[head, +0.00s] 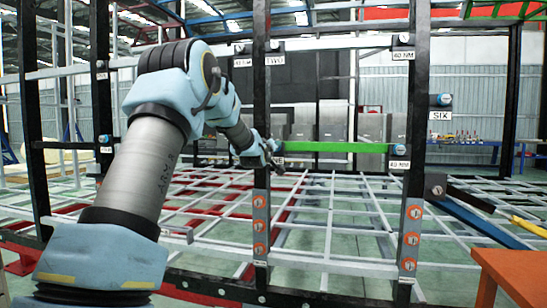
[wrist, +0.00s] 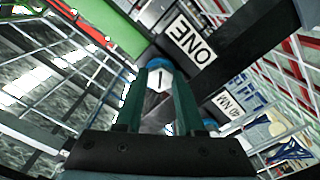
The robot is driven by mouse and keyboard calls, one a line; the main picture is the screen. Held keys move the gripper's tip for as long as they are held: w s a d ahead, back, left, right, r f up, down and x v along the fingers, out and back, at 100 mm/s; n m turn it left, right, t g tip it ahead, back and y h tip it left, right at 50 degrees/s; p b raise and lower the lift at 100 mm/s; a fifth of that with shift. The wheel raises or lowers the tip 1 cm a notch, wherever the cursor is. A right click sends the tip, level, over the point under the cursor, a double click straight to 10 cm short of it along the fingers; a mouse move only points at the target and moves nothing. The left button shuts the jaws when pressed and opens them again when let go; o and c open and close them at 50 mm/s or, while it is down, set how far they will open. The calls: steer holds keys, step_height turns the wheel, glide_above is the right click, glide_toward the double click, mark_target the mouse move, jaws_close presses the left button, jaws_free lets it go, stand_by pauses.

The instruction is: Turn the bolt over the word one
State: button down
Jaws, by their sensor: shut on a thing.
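The bolt (wrist: 158,80) over the word one has a pale head with a dark mark and a blue collar. In the wrist view it sits between the two green fingers of my gripper (wrist: 157,100), which is shut on it. The white ONE label (wrist: 192,42) is beside the bolt on a dark post, upside down in this view. In the head view my gripper (head: 271,156) is at the middle black post, where it hides the bolt and most of the label.
A green bar (head: 338,146) runs right from the middle post to another post with a 40 NM label (head: 399,164). Orange-ringed bolts (head: 259,225) line the posts below. An orange surface (head: 512,276) is at the lower right.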

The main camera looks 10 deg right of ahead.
steer(key=shift+f+n+b, duration=0.15)
steer(key=shift+n+b, duration=4.55)
steer(key=shift+n, duration=3.95)
steer(key=shift+f+n+b, duration=0.1)
steer(key=shift+n+b, duration=4.6)
steer(key=shift+n, duration=3.95)
steer(key=c, duration=0.5)
jaws_free()
steer(key=shift+r, duration=0.2)
steer(key=shift+s+a, duration=0.1)
steer(key=shift+s, duration=0.05)
